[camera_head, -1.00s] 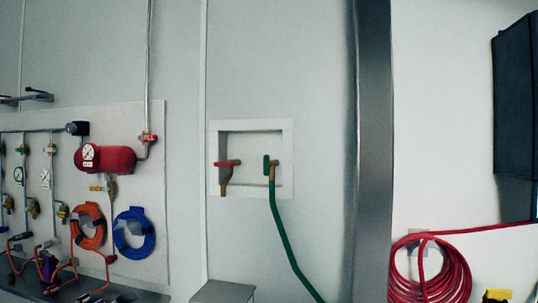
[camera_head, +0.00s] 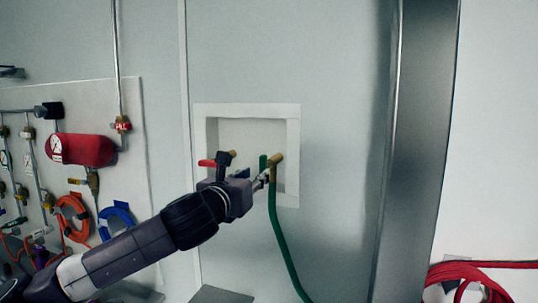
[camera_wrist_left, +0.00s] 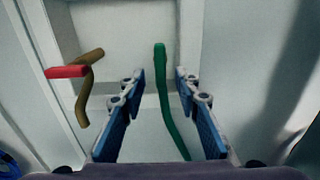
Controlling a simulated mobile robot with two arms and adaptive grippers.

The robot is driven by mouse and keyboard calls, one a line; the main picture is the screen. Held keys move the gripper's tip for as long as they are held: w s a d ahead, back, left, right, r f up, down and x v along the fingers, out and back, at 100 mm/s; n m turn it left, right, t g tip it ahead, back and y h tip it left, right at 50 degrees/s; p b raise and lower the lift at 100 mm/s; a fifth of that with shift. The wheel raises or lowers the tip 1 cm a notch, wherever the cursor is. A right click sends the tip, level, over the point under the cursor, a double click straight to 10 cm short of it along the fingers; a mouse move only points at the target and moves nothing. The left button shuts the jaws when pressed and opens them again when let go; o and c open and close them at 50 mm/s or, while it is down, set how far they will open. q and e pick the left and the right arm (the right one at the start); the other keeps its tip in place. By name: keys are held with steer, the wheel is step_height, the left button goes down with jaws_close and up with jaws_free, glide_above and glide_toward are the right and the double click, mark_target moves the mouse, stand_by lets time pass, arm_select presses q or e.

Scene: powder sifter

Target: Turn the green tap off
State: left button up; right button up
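The green tap is in a white recessed wall box, on its right side. Its green handle (camera_head: 263,163) stands upright beside the brass body (camera_head: 277,159). A green hose (camera_head: 281,228) hangs down from it. My left gripper (camera_head: 264,180) is in front of the box at the green tap, partly covering it. In the left wrist view, the gripper (camera_wrist_left: 160,88) is open, with blue-padded fingers on either side of the green handle (camera_wrist_left: 159,52) and hose. Nothing is gripped. Exact contact and depth cannot be told. My right gripper is not in view.
A red-handled brass tap (camera_head: 208,163) is in the same box to the left, close to my gripper. A panel with a red tank (camera_head: 85,150), gauges and coiled hoses is further left. A metal post (camera_head: 415,150) stands to the right.

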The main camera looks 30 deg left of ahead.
mark_target(262, 167)
arm_select(q)
steer(key=shift+r, duration=0.35)
steer(key=shift+w+a+r+p, duration=0.15)
steer(key=shift+w+r+p, duration=0.15)
steer(key=shift+w+p, duration=0.35)
steer(key=shift+p+x, duration=0.6)
steer(key=shift+x, duration=0.65)
steer(key=shift+f+p+x, duration=0.25)
steer(key=shift+p+x, duration=0.1)
steer(key=shift+x, duration=0.8)
steer(key=shift+w, duration=0.3)
steer(key=shift+s, duration=0.1)
steer(key=shift+c, duration=0.2)
jaws_close()
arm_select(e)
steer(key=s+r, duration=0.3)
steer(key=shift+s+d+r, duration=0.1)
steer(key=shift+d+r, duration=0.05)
